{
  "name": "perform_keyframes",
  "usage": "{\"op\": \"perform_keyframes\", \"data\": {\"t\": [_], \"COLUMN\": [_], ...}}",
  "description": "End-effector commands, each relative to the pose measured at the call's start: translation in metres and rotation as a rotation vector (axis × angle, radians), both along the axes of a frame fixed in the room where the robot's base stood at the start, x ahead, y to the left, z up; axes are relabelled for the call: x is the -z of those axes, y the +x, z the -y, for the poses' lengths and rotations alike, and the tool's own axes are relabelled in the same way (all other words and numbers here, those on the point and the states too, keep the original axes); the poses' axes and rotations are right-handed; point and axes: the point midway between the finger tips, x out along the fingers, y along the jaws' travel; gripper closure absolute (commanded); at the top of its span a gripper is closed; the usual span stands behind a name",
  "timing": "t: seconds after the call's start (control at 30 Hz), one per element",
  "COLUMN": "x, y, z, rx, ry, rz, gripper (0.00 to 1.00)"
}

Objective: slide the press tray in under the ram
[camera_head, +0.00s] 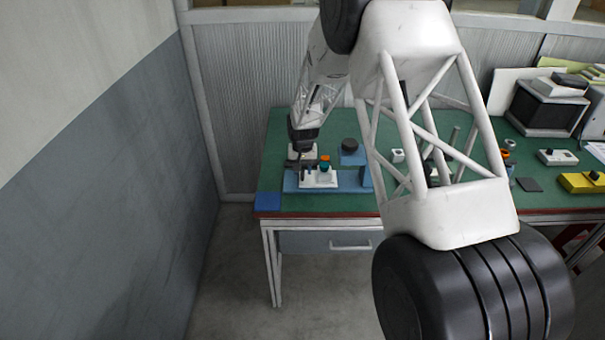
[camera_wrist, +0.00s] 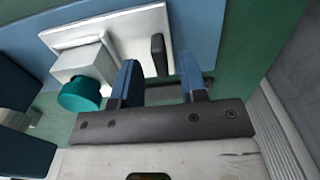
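The press tray (camera_head: 311,182) is a white plate on a blue base (camera_head: 345,187) near the left of the bench. It also shows in the wrist view (camera_wrist: 135,28), carrying a white block (camera_wrist: 84,61) with a teal cylinder (camera_wrist: 80,95), and an upright black handle (camera_wrist: 157,55). My gripper (camera_wrist: 159,64) is open, with one blue finger on each side of the handle and gaps showing. In the head view my gripper (camera_head: 302,165) is small, at the tray's left end. Blue press parts (camera_head: 366,178) stand right of the tray; I cannot clearly make out the ram.
The green bench (camera_head: 283,135) has a blue pad (camera_head: 268,201) at its front left corner. A black round knob (camera_head: 349,145) on a blue block stands behind the tray. A yellow box (camera_head: 582,183) and a dark box (camera_head: 545,108) are far right. My arm hides the bench's middle.

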Motion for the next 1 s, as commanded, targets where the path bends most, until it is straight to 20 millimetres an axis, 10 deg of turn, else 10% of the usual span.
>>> {"op": "perform_keyframes", "data": {"t": [0.6, 0.87, 1.0], "x": [0.022, 0.022, 0.022], "y": [0.000, 0.000, 0.000], "z": [0.000, 0.000, 0.000], "rx": [0.000, 0.000, 0.000], "ry": [0.000, 0.000, 0.000], "rz": [0.001, 0.001, 0.001], "gripper": [0.61, 1.00, 1.00]}}
